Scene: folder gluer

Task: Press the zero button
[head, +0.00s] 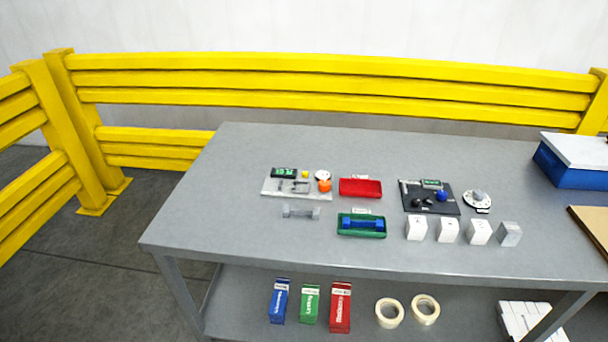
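A light grey device (291,188) lies at the left of the grey table (240,240). It has a dark box with a green display (284,173), a small yellow button (305,174), a white round part (322,175) and an orange knob (324,186). A black board (430,207) to the right carries another green display (431,184), a blue ball-shaped knob (441,195) and small black parts. Any label marking the zero button is too small to read. My gripper is not in view.
A red tray (360,188), a green tray (347,231) holding a blue part, a grey dumbbell-shaped piece (300,212), a round dial (478,200) and several white blocks (448,230) stand nearby. The table's front left is clear. A yellow guard rail (330,80) runs behind.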

